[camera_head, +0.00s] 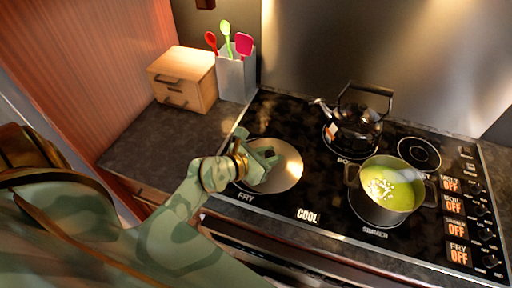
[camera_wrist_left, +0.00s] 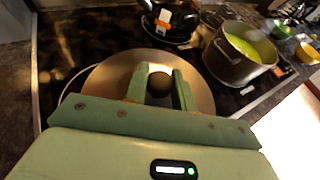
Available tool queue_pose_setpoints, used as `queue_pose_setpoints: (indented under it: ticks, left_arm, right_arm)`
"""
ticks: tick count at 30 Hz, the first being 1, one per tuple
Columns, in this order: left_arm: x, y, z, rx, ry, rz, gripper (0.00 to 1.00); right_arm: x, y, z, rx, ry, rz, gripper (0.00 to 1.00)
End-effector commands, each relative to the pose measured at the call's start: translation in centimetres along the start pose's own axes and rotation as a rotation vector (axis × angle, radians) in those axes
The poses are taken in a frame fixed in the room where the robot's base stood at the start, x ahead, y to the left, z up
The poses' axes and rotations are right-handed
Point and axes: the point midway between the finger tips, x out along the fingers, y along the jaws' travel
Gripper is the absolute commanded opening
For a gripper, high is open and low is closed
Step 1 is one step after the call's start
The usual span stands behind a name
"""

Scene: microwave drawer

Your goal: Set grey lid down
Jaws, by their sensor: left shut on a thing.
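The grey lid (camera_head: 287,168) is a round, flat metal disc over the FRY burner at the left front of the stove. It also shows in the left wrist view (camera_wrist_left: 108,74), with a dark round knob (camera_wrist_left: 159,82) at its middle. My left gripper (camera_head: 268,163) is shut on the lid's knob, one finger on each side of it. I cannot tell whether the lid touches the stove top or is a little above it. My right gripper is not in view.
A pot of green soup (camera_head: 385,190) stands on the SIMMER burner, right of the lid. A black kettle (camera_head: 356,125) stands behind. A wooden drawer box (camera_head: 183,78) and a utensil holder (camera_head: 236,75) stand at the back left. The counter (camera_head: 150,140) left of the stove is clear.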

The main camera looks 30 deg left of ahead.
Motion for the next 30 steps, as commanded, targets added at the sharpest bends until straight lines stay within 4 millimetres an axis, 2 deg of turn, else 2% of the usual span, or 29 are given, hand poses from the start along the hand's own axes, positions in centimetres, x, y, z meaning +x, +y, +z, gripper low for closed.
queue_pose_setpoints:
  ticks: [1, 3, 6, 9, 14, 17, 21, 30]
  left_arm:
    - [1.0, 1.6, -0.7, 0.005, 0.001, 0.003, 0.0]
    - [2.1, 3.5, -1.2, 0.005, 0.0, 0.005, 0.0]
    - [3.6, 4.9, -3.4, 0.0, 0.002, 0.003, 0.0]
    - [4.6, 6.0, -4.4, 0.0, 0.0, 0.002, 0.0]
    - [5.3, 6.8, -5.1, -0.001, -0.001, 0.001, 0.0]
    - [6.2, 7.6, -6.4, -0.001, 0.002, 0.002, 0.0]
    - [6.9, 7.4, -8.3, -0.003, 0.0, 0.0, 0.0]
    - [6.9, 7.4, -8.3, 0.001, -0.002, 0.001, 0.0]
  right_arm:
    - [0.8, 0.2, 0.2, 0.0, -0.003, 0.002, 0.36]
    - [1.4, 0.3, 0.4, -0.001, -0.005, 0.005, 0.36]
    - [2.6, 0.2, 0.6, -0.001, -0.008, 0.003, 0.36]
    - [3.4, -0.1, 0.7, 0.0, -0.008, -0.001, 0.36]
    - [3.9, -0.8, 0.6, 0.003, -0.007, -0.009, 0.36]
    - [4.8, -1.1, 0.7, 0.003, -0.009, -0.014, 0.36]
    - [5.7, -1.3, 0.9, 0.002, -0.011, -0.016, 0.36]
    - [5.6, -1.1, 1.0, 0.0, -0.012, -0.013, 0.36]
